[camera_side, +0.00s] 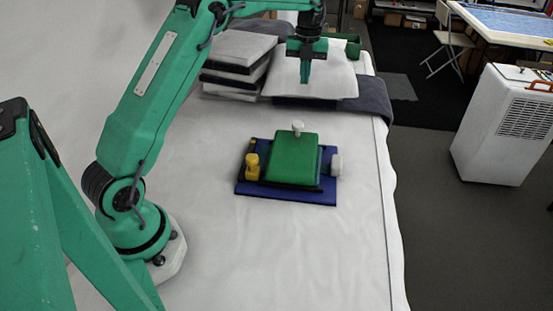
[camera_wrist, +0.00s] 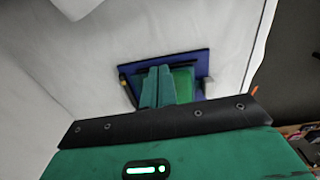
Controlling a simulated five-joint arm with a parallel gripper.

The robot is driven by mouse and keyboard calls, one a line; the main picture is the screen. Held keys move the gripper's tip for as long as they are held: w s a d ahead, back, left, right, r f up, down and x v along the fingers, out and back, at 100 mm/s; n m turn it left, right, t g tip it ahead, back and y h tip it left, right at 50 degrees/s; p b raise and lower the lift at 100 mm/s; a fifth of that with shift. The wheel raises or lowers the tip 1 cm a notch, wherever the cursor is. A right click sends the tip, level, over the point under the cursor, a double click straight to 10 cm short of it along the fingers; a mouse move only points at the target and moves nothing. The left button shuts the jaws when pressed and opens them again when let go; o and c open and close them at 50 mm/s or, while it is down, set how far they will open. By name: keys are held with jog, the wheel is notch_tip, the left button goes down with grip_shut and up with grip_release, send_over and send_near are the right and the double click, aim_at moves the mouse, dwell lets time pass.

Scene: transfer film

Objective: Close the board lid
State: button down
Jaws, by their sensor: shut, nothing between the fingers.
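A blue board (camera_side: 245,187) lies flat on the white-covered table. A green lid (camera_side: 292,157) sits on it; I cannot tell whether it is fully down. A white knob (camera_side: 298,128) stands at the lid's back edge, a yellow knob (camera_side: 252,166) at the board's left and a white round knob (camera_side: 336,164) at its right. My gripper (camera_side: 305,82) is shut and empty, pointing down, above and behind the board. In the wrist view the gripper fingers (camera_wrist: 157,87) hide part of the green lid (camera_wrist: 184,84) and the blue board (camera_wrist: 190,61).
A white pillow (camera_side: 330,78) lies behind my gripper. The table in front of and around the board is clear; its right edge drops to the floor. A white appliance (camera_side: 500,130) stands at the right.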

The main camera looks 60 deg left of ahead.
jog(key=shift+w+a+r, duration=0.1)
jog(key=shift+w+a, duration=0.15)
jog(key=shift+r, duration=0.1)
